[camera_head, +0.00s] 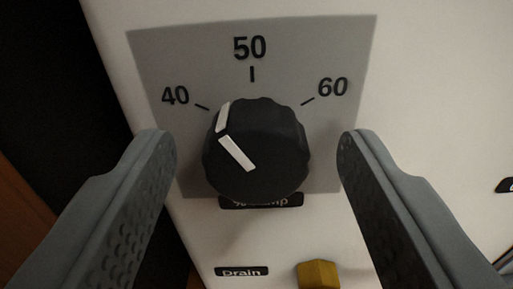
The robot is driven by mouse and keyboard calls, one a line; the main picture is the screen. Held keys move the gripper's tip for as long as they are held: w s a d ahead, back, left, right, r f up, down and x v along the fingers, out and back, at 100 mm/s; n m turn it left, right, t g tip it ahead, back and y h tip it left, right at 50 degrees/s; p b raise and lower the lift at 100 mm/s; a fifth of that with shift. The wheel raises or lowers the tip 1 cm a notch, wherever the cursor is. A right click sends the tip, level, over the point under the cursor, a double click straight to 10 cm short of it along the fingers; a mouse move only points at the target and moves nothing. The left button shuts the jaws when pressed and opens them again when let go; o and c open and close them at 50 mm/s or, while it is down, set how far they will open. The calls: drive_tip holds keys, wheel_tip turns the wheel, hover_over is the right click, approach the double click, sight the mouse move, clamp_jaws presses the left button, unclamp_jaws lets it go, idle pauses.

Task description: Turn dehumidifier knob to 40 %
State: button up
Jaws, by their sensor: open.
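The dehumidifier knob (262,150) is black with a scalloped rim and a white pointer line on its face and side. It sits on a grey dial plate (300,55) marked 40, 50 and 60. The pointer is turned to the upper left, toward the 40 tick or a little on its 50 side. My gripper (257,148) is open, with one grey finger at the left of the knob and one at the right. Gaps show between both fingers and the knob. A label under the knob is partly hidden by it.
The plate is on a white panel (440,90). Below the knob are a black "Drain" label (241,271) and a yellow-brown knob or fitting (318,275). A dark label edge (505,185) shows at the far right. Left of the panel is a dark area.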

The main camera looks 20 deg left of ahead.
drive_tip(key=shift+c, duration=0.3)
drive_tip(key=c, duration=0.9)
drive_tip(key=shift+n, duration=2.2)
drive_tip(key=o, duration=1)
drive_tip(key=shift+c, duration=0.2)
drive_tip(key=shift+s, duration=0.2)
drive_tip(key=v, duration=1.1)
drive_tip(key=shift+s, duration=0.3)
drive_tip(key=shift+d, duration=0.1)
